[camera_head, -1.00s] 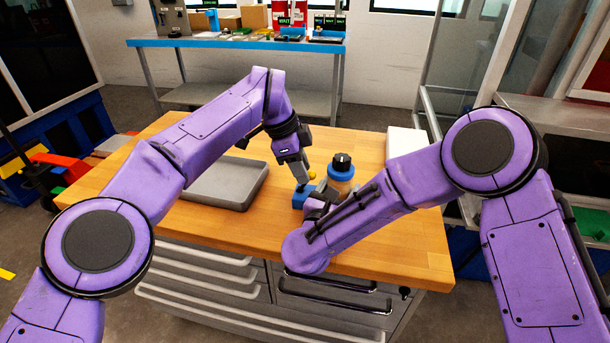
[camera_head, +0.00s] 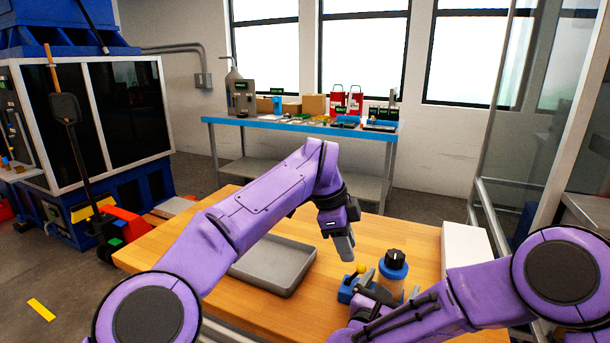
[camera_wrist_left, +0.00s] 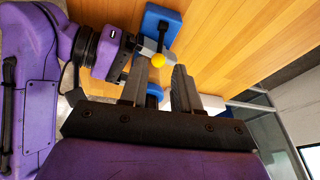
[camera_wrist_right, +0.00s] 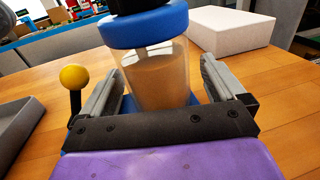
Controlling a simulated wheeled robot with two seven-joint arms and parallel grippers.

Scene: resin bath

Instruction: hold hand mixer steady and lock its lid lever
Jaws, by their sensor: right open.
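The hand mixer (camera_head: 391,283) is a clear jar with a tan filling, a blue collar and a black knob, upright on a blue base (camera_head: 347,291) on the bench. Its lever ends in a yellow ball (camera_head: 361,268) left of the jar; the ball also shows in the right wrist view (camera_wrist_right: 74,77). My right gripper (camera_wrist_right: 155,80) is open, one finger on each side of the jar; contact is unclear. My left gripper (camera_head: 345,252) is open, pointing down near the lever. In the left wrist view the yellow ball (camera_wrist_left: 158,60) appears between its fingers, not gripped.
A grey tray (camera_head: 275,266) lies left of the mixer on the wooden bench (camera_head: 170,246). A white block (camera_head: 466,250) sits to its right. A blue-edged table (camera_head: 300,126) with boxes and red bags stands behind, across a floor gap.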

